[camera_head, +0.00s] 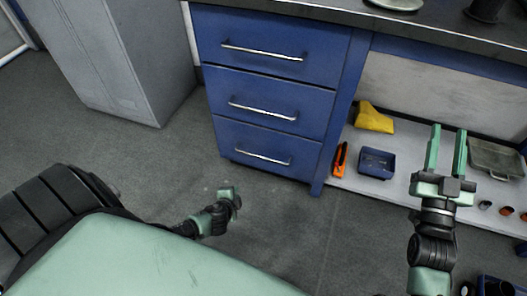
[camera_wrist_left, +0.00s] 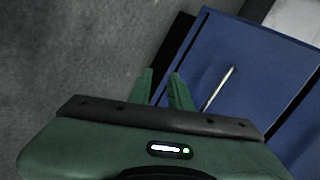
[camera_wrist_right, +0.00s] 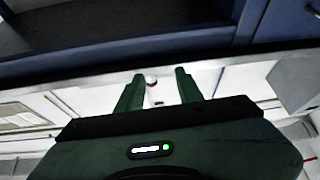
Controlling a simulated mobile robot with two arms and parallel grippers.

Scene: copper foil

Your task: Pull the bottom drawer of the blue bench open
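The blue bench (camera_head: 326,120) has a stack of three drawers, each with a metal bar handle. The bottom drawer (camera_head: 230,142) is shut, flush with the others, and its handle (camera_head: 262,156) is clear of both grippers. My left gripper (camera_head: 229,191) is low, in front of and a little below the bottom drawer, apart from it. In the left wrist view its fingers (camera_wrist_left: 160,88) are apart and empty, with a blue drawer front and a bar handle (camera_wrist_left: 219,90) to their right. My right gripper (camera_head: 447,150) is raised at the right, open and empty.
A grey cabinet (camera_head: 105,60) stands left of the bench. On the low shelf (camera_head: 375,196) right of the drawers are a yellow object (camera_head: 374,118), a blue bin (camera_head: 377,163) and an orange tool (camera_head: 341,160). The floor before the drawers is clear.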

